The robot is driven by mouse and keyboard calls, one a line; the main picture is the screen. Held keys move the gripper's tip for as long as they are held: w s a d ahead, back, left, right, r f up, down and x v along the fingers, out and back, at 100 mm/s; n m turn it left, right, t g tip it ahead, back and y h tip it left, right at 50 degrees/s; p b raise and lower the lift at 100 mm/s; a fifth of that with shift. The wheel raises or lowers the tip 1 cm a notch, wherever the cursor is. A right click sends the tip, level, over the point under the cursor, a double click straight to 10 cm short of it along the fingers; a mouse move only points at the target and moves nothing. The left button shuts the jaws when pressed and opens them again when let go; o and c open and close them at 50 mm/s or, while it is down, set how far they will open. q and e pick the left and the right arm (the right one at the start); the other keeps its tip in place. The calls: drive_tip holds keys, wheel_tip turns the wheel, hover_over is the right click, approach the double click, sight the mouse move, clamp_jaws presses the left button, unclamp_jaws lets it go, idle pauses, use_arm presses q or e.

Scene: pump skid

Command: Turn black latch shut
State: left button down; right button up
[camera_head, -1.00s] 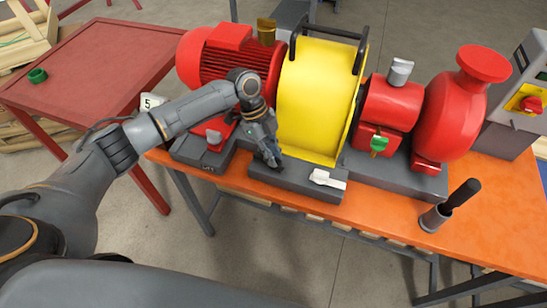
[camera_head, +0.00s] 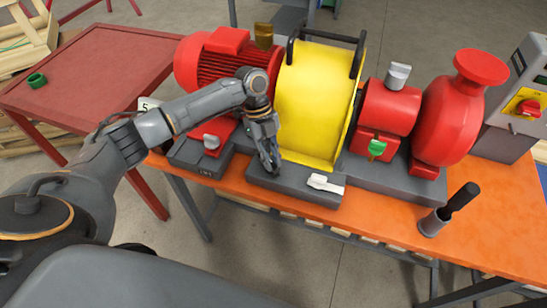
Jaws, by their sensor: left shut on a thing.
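My left gripper (camera_head: 270,166) points down at the left part of the dark grey base in front of the yellow guard (camera_head: 306,105). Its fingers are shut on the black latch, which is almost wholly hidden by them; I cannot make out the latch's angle. A white latch (camera_head: 325,183) sits on the same base to the right, apart from the gripper. My right gripper is not in view.
A red motor (camera_head: 205,65) stands left of the guard, with a red pump (camera_head: 450,115) to the right.

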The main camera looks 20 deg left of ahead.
use_arm(q)
drive_tip(key=shift+w+r, duration=0.1)
drive_tip(key=c, duration=1.3)
unclamp_jaws()
drive_tip(key=v, duration=1.2)
